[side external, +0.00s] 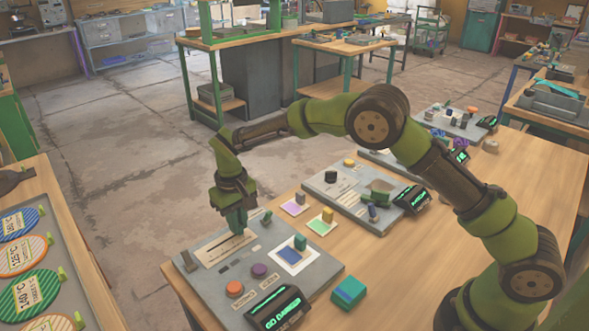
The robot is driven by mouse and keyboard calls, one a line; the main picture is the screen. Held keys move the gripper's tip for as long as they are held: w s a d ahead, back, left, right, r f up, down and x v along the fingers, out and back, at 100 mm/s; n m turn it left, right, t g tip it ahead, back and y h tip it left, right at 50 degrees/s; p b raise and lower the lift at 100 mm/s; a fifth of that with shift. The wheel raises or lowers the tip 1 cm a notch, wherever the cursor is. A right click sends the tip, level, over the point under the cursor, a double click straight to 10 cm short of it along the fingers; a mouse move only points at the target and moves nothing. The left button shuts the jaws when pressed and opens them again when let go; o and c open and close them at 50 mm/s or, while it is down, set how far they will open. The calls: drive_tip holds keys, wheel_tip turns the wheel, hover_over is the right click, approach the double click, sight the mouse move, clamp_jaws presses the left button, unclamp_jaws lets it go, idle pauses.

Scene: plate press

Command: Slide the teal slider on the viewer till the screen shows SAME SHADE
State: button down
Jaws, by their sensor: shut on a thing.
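The viewer is a grey panel (217,283) at the front left of the table, with a pale strip and dark slot (215,254). Its dark screen (275,308) shows green letters that seem to read GO DARKER. My gripper (237,229) points down at the slot's right part, with its fingers shut. The teal slider is mostly hidden between the fingers, and I cannot make out its edges. A blue patch in a white frame (293,262), with a teal block (300,242) on it, lies right of my gripper.
A teal-and-blue block (349,291) lies to the right. Another grey panel (345,192) stands behind. A tray of round discs (70,264) is at left.

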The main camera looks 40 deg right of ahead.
drive_tip(key=a, duration=0.3)
drive_tip(key=c, duration=1.1)
unclamp_jaws()
wheel_tip(320, 180, up, 17)
drive_tip(key=shift+f, duration=0.1)
drive_tip(key=shift+w, duration=0.1)
